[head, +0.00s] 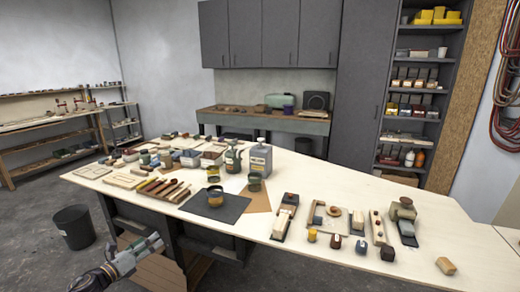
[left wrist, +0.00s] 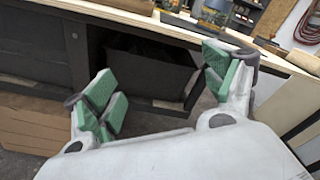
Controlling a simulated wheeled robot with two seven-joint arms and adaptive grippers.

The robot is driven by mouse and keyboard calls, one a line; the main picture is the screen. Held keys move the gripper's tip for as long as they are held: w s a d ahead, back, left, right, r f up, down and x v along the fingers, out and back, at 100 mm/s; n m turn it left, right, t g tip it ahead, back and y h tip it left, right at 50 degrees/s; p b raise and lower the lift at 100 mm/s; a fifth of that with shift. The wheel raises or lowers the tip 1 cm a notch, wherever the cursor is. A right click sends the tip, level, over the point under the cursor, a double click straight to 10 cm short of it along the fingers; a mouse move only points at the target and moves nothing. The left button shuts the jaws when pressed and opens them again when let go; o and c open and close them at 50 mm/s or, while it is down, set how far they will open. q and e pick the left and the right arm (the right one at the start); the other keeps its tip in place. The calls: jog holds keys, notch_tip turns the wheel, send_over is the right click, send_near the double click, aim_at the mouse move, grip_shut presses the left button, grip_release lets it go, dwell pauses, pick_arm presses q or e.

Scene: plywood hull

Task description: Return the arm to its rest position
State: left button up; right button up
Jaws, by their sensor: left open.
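My left gripper (head: 152,243) is at the lower left in the head view, in front of the workbench and below its top. It is empty and apart from everything on the bench. In the left wrist view my left gripper (left wrist: 160,90) has its green-padded fingers spread wide, with nothing between them. Beyond the fingers is the dark under-bench space. My right gripper is not in either view.
The long pale workbench (head: 440,210) carries tools, blocks, jars and a dark mat (head: 232,205). Its front edge lies close to my left gripper. A black bin (head: 74,227) stands on the floor at left. Cardboard (head: 150,270) lies below the bench. Grey floor at left is open.

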pick_arm(q)
jog(key=s+a+f+n+g+y+p, duration=0.15)
jog(key=s+f+n+p, duration=0.25)
jog(key=s+f+n, duration=0.45)
jog(key=s+f+n+g+y+p, duration=0.3)
jog(key=s+f+n, duration=0.2)
jog(key=f, duration=0.7)
jog(key=s+a+f+n+g+y+p, duration=0.1)
jog(key=s+f+n+g+y+p, duration=0.2)
jog(key=s+f+n, duration=0.6)
jog(key=s+d+f+n+g+p, duration=0.2)
jog(key=s+d+f+n+p, duration=0.1)
jog(key=s, duration=0.9)
jog(key=s+d+f+n+g+p, duration=0.3)
jog(key=s+d+f, duration=0.3)
jog(key=s, duration=0.6)
jog(key=s+d+f+n+g+h+p, duration=0.1)
jog(key=s+d+f+n+g+p, duration=0.1)
jog(key=s+d, duration=0.6)
jog(key=s+f+n+p, duration=0.1)
jog(key=s+f, duration=0.1)
jog(key=s, duration=0.3)
jog(key=shift+f, duration=0.25)
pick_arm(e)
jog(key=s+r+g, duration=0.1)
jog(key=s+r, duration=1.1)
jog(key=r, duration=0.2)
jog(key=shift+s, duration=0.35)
